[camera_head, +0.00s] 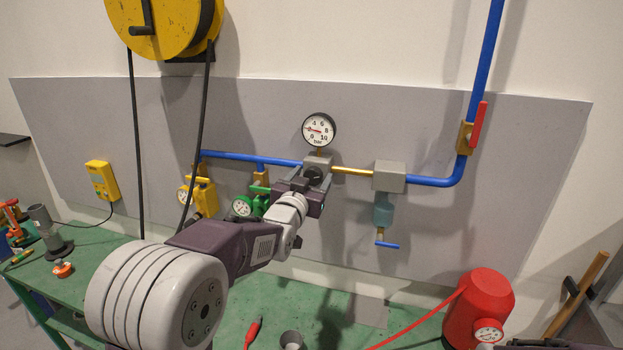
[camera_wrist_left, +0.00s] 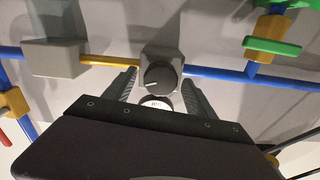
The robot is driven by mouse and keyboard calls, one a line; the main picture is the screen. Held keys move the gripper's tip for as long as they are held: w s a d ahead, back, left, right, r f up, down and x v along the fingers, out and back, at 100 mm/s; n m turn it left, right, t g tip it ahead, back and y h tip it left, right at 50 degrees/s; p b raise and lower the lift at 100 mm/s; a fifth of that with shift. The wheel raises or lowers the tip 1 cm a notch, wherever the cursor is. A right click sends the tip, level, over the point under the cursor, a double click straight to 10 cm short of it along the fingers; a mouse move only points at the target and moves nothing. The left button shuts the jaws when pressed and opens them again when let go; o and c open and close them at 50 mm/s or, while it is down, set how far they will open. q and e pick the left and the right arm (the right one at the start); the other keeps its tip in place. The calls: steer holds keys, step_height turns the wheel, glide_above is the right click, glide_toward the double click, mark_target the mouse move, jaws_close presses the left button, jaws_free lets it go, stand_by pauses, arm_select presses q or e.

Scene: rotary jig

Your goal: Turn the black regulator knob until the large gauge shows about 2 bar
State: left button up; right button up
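The black regulator knob (camera_head: 315,174) sits on the front of a grey regulator block (camera_head: 317,160) on the wall pipe. The large gauge (camera_head: 319,130) stands above the block; its red needle points left, between the 0 and 4 marks. My left gripper (camera_head: 306,187) is at the knob. In the left wrist view the knob (camera_wrist_left: 160,75) shows with a pale pointer line, between my two spread fingers (camera_wrist_left: 160,88). Gaps show on both sides, so the gripper is open. The gauge (camera_wrist_left: 156,101) is mostly hidden there by my wrist.
A blue pipe (camera_head: 430,181) with a red-handled valve (camera_head: 478,125) runs to the right. A filter bowl (camera_head: 384,209) hangs right of the regulator; a green-handled valve (camera_head: 258,202) is close left. A red tank (camera_head: 479,305) stands on the green bench (camera_head: 345,315).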

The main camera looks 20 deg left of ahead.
arm_select(q)
steer(key=shift+s+f+b, duration=0.15)
steer(key=shift+s+b, duration=0.3)
steer(key=shift+s, duration=0.05)
steer(key=s+b, duration=0.3)
steer(key=s, duration=0.5)
steer(key=shift+a, duration=0.15)
